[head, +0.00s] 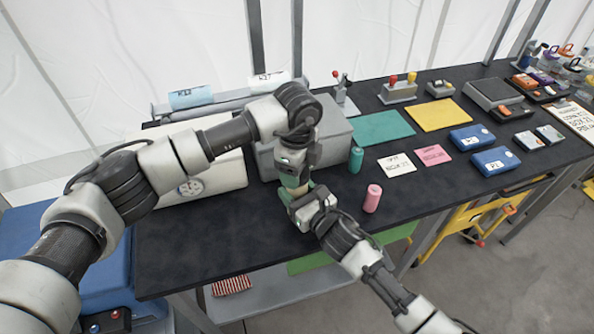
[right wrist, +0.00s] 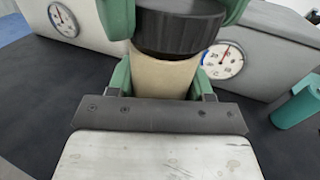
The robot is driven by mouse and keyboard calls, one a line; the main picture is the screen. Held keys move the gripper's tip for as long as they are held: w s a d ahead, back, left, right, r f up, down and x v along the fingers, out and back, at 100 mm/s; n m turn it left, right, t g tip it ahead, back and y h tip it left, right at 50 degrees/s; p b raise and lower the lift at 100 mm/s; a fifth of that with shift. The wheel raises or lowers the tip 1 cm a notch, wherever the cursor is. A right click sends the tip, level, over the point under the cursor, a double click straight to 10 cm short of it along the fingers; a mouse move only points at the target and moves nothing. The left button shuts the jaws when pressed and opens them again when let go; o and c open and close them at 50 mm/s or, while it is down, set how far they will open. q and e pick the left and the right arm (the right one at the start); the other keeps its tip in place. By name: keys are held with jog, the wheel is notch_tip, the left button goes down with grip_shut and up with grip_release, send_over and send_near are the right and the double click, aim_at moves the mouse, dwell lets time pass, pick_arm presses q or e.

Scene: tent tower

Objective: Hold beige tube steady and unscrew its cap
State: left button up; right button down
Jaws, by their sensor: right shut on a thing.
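The beige tube (right wrist: 163,78) stands upright between the green fingers of my right gripper (right wrist: 161,82), which is shut on it. Its wide black cap (right wrist: 180,34) is on top of the tube in the right wrist view. The green fingers of my left gripper (right wrist: 178,12) come down from above on both sides of the cap. I cannot tell whether they press on it. In the head view my left gripper (head: 293,181) is directly above my right gripper (head: 303,200), and the two largely hide the tube.
A pink tube (head: 372,198) stands right of my grippers and a teal tube (head: 356,160) behind it. Grey and white boxes with dials (head: 192,187) stand behind and left. Cards, coloured mats and blue cases (head: 472,137) lie further right. The dark table's (head: 210,255) front left is clear.

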pick_arm(q)
jog(key=shift+r, duration=0.2)
jog(key=shift+r, duration=1.95)
pick_arm(e)
jog(key=shift+c, duration=1.9)
grip_release()
pick_arm(q)
notch_tip(320, 180, down, 2)
jog(key=shift+f+b, duration=0.1)
jog(key=shift+b, duration=0.95)
pick_arm(e)
jog(key=v, duration=1.1)
jog(key=shift+f, duration=0.1)
jog(key=shift+s+d, duration=0.35)
jog(key=shift+s, duration=0.05)
